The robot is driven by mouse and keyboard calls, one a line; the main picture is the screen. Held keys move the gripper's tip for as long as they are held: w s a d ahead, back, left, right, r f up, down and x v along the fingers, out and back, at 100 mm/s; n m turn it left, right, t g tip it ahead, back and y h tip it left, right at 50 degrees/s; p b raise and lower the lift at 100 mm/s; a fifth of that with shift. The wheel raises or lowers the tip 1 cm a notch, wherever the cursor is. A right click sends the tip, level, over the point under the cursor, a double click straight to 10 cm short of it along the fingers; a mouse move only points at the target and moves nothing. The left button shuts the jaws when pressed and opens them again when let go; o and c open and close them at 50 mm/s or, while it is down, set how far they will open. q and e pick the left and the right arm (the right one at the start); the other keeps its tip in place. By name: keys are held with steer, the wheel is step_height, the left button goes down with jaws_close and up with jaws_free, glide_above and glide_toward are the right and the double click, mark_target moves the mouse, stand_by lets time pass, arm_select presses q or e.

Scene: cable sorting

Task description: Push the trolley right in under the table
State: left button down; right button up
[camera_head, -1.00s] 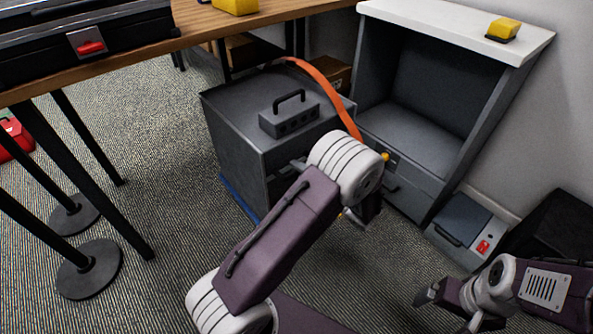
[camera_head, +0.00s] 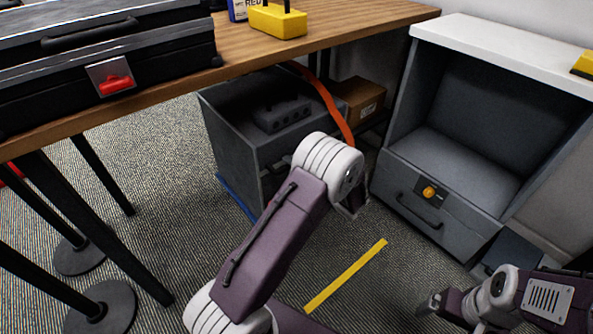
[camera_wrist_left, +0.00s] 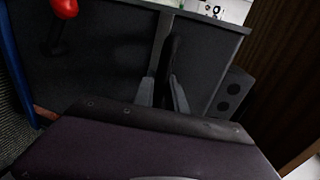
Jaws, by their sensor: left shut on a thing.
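The trolley (camera_head: 235,130) is a dark grey box with a dark block with a handle on its top. Its rear part is under the wooden table (camera_head: 345,22), and its front part sticks out toward me. In the left wrist view its dark front panel (camera_wrist_left: 110,60) fills much of the picture. In the head view my own arm mostly hides this grip. My right gripper (camera_head: 428,303) is low at the right, away from the trolley; its jaw opening is unclear.
A grey cabinet (camera_head: 440,165) with a white top stands right of the trolley. Black table legs (camera_head: 95,225) stand at left. A yellow strip (camera_head: 345,277) marks open carpet.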

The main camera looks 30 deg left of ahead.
arm_select(q)
steer(key=a, duration=0.1)
steer(key=w+a, duration=0.1)
steer(key=a, duration=0.1)
steer(key=shift+w+a+r, duration=0.1)
steer(key=shift+w+a, duration=0.15)
steer(key=shift+a, duration=0.1)
arm_select(e)
steer(key=shift+w+a+f, duration=0.1)
steer(key=shift+a+f, duration=0.15)
steer(key=shift+a, duration=0.05)
arm_select(q)
steer(key=c, duration=1.4)
jaws_free()
steer(key=shift+a, duration=0.15)
arm_select(e)
steer(key=shift+w+a, duration=0.1)
arm_select(q)
steer(key=p+v, duration=0.3)
steer(key=v, duration=0.6)
arm_select(e)
step_height(320, 180, up, 4)
steer(key=shift+f, duration=0.1)
